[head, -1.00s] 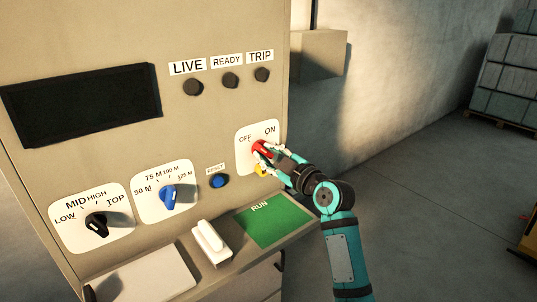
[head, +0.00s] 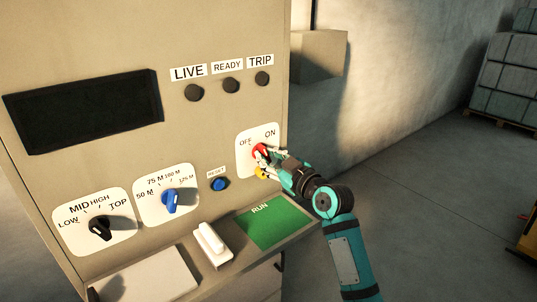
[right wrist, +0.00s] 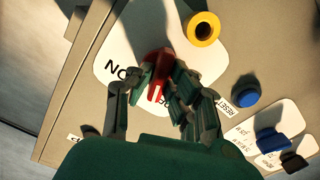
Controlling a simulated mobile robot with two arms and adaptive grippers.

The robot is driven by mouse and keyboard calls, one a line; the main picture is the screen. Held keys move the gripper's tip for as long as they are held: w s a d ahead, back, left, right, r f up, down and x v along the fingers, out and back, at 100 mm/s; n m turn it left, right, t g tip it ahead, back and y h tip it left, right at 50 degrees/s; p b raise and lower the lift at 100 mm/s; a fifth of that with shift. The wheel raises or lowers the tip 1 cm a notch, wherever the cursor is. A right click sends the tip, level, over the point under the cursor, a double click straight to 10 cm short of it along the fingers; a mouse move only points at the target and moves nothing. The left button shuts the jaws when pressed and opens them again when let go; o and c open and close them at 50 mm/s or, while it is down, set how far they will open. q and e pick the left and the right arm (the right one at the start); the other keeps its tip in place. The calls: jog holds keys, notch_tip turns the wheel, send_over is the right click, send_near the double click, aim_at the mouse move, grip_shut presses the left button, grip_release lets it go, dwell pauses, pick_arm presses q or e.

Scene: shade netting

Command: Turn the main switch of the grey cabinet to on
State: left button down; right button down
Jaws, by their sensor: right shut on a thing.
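The grey cabinet (head: 215,125) stands in front of me, with a dark screen and knobs. The main switch (head: 260,150) is a red knob on a white plate marked OFF and ON at the panel's right side. It also shows in the right wrist view (right wrist: 157,62), with a white pointer line on it. My right gripper (head: 266,156) is at the switch, its fingers on both sides of the red knob and shut on it. In the right wrist view the pointer line lies toward the OFF wording, partly hidden by the fingers. My left gripper is not in view.
A yellow ring (right wrist: 203,28) sits beside the switch. A blue reset button (head: 219,184), a blue knob (head: 170,200) and a black knob (head: 100,228) lie to the left. A shelf with a green RUN pad (head: 268,222) juts out below.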

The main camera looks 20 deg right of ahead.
jog(key=m+p, duration=0.1)
jog(key=m, duration=0.2)
jog(key=shift+m+p, duration=0.3)
jog(key=shift+p, duration=0.1)
jog(key=m+p, duration=0.2)
jog(key=m, duration=0.1)
jog(key=shift+m, duration=0.4)
jog(key=m+p, duration=0.1)
jog(key=m, duration=0.2)
jog(key=shift+p, duration=0.4)
jog(key=shift+m+p, duration=0.6)
jog(key=shift+m, duration=1.1)
jog(key=c, duration=1.3)
grip_release()
